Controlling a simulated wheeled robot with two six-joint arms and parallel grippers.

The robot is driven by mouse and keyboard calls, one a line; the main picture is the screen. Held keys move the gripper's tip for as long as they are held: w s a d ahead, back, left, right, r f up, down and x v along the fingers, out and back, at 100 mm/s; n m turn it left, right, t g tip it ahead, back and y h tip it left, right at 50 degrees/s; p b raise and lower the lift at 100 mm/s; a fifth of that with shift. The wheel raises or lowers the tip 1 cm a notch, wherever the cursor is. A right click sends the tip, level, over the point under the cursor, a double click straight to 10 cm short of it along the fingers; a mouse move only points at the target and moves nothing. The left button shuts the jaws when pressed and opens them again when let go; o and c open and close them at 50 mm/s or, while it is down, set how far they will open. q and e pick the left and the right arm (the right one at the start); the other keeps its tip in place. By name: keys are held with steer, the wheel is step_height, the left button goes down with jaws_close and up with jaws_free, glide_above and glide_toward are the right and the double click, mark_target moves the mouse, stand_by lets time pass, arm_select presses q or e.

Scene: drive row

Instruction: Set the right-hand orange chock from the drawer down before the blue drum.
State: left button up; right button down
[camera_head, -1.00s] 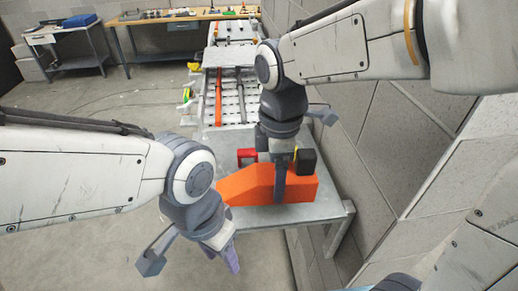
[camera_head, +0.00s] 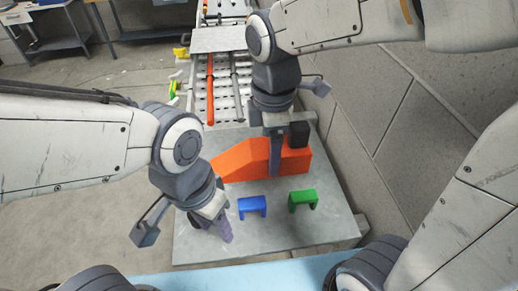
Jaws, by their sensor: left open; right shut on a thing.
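An orange wedge-shaped chock (camera_head: 245,161) is in my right gripper (camera_head: 275,160), which comes down over it and is shut on it. The chock's low end points left. My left gripper (camera_head: 222,229) is open and empty over the table's left part, left of the chock's near side. No blue drum and no drawer show in this view.
A blue bracket (camera_head: 252,205) and a green bracket (camera_head: 302,199) stand on the table before the chock. A roller conveyor (camera_head: 225,95) with an orange bar (camera_head: 210,90) runs away behind. A block wall (camera_head: 420,120) closes the right side; open floor lies left.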

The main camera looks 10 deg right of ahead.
step_height(320, 180, down, 8)
steer(key=shift+r+p, duration=0.1)
steer(key=shift+p, duration=0.3)
steer(key=shift+c, duration=1.5)
jaws_free()
steer(key=shift+f, duration=0.25)
steer(key=o, duration=0.3)
steer(key=shift+r, duration=0.15)
